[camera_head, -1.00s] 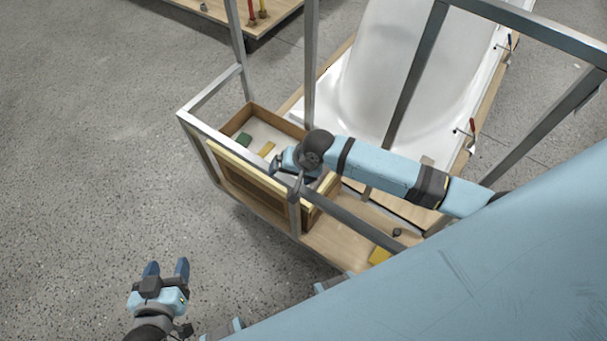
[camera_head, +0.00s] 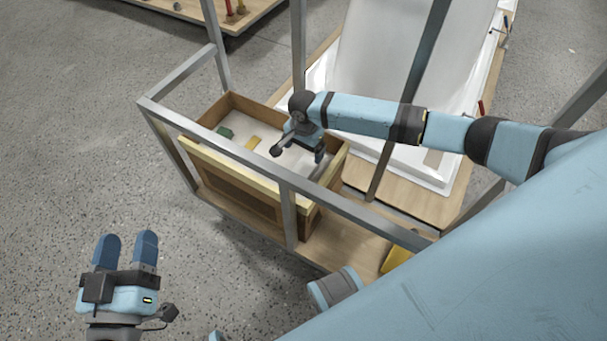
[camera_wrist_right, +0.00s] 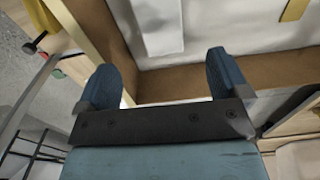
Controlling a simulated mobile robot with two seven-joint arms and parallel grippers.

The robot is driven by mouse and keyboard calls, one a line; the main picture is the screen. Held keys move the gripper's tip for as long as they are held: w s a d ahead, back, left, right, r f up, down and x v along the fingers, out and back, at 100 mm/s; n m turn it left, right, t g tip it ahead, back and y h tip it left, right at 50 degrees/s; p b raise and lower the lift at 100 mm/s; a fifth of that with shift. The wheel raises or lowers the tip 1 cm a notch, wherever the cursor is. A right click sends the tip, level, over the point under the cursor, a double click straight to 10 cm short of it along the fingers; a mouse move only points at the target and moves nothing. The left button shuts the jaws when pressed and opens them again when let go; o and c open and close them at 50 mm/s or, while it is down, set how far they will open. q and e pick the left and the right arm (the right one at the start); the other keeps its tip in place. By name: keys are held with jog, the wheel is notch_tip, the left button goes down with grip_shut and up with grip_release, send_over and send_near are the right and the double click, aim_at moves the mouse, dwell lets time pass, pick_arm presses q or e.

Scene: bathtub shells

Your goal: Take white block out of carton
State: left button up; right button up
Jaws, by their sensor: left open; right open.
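The carton (camera_head: 263,194) is an open wooden box with a pale floor, inside a grey metal frame. My right gripper (camera_head: 312,155) is over the carton's right part, pointing down, and partly hides the inside. In the right wrist view, my right gripper (camera_wrist_right: 161,66) is open and empty. A white block (camera_wrist_right: 160,25) lies on the carton's pale floor, ahead of and between the fingers, apart from them. In the head view I cannot make out the white block. My left gripper (camera_head: 127,246) is open and empty, outside the frame at lower left.
A green block (camera_head: 224,132) and a yellow block (camera_head: 252,143) lie in the carton's left part. Metal rails (camera_head: 220,151) and posts surround the carton. A white tub shell (camera_head: 378,70) stands behind. A yellow thing (camera_head: 396,258) lies on the lower board.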

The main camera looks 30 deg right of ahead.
aim_at(304, 168)
notch_tip(304, 168, down, 5)
jog(key=shift+r+b, duration=0.15)
jog(key=shift+b, duration=0.55)
notch_tip(304, 168, down, 5)
jog(key=b, duration=0.3)
pick_arm(q)
jog(key=shift+d+f+m+g+h, duration=0.15)
jog(key=shift+d+f+h, duration=0.2)
jog(key=shift+f, duration=0.2)
jog(key=shift+d+f+m+g+h, duration=0.15)
jog(key=shift+d+f+h, duration=0.2)
jog(key=shift+f, duration=0.15)
pick_arm(e)
jog(key=c, duration=1)
